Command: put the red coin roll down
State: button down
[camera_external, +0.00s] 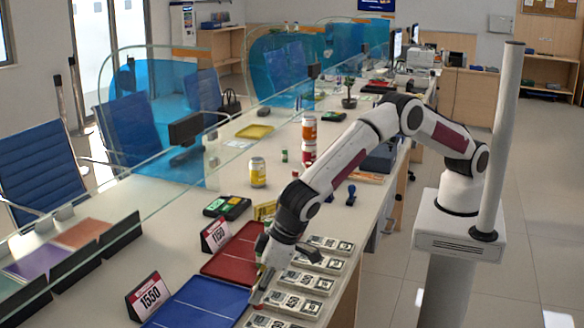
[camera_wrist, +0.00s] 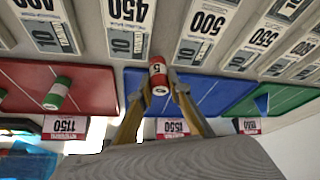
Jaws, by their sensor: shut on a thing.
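A red coin roll (camera_wrist: 157,70) with a white band marked 5 shows in the wrist view. My gripper (camera_wrist: 161,84) is shut on it, with one finger on each side. The roll is over the edge of the blue tray (camera_wrist: 207,95), near the red tray; I cannot tell whether it touches anything below. In the external view my gripper (camera_external: 263,286) is low beside the blue tray (camera_external: 195,302), on its right, and the roll is hard to make out there. The red tray (camera_external: 228,262) lies just beyond.
A green coin roll (camera_wrist: 57,93) lies on the red tray. Several banknote bundles (camera_external: 303,282) lie in rows along the counter's right side. Number cards 1150 (camera_external: 215,235) and 1550 (camera_external: 149,296) stand by the trays. A green tray (camera_wrist: 283,100) adjoins the blue one. Most of the blue tray is bare.

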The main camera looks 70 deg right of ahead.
jog(key=shift+f, duration=0.6)
jog(key=shift+f, duration=0.1)
jog(key=c, duration=1.9)
grip_release()
jog(key=v, duration=1.2)
